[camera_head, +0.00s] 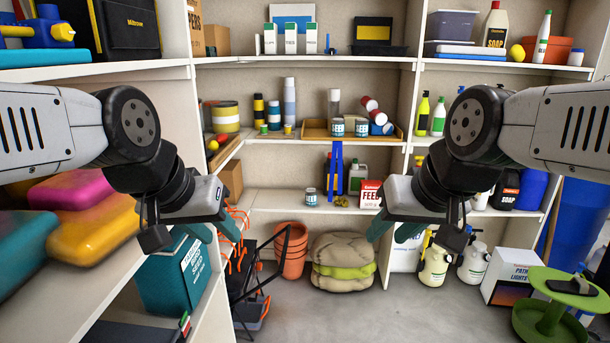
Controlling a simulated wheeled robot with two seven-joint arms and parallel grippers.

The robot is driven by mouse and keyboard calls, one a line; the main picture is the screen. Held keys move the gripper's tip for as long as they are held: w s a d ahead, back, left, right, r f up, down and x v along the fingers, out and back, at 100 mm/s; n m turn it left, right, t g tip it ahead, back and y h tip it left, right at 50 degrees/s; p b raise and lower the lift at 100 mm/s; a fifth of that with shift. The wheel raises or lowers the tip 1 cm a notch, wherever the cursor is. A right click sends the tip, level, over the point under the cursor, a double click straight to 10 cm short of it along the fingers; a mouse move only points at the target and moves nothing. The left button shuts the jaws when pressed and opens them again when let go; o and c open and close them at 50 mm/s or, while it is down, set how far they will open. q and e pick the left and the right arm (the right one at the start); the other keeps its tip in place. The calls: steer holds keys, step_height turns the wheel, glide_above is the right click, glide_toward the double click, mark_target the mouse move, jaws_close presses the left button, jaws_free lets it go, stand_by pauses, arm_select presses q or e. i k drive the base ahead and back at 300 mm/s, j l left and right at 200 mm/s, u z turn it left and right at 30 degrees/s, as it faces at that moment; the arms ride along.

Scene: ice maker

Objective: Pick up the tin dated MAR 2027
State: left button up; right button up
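Two small tins with white and teal labels stand on a wooden tray on the middle back shelf: a left tin (337,127) and a right tin (362,128). A third similar tin (311,197) stands on the shelf below, left of a blue upright object. The dates on the tins are too small to read. My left gripper (214,234) is open and empty, in front of the left side shelves. My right gripper (392,234) is open and empty, in front of the lower right shelves. Both are nearer the camera than the tins and apart from them.
The tray (318,130) also holds tipped cans and a tall bottle. A beige sack (342,262), orange pots (291,250) and a green stand (551,308) occupy the floor. The middle front floor is clear.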

mark_target(311, 193)
steer(key=i, duration=0.95)
steer(key=i+l+u, duration=0.15)
steer(key=i, duration=0.8)
steer(key=i+j, duration=0.15)
steer(key=i+l+u, duration=0.1)
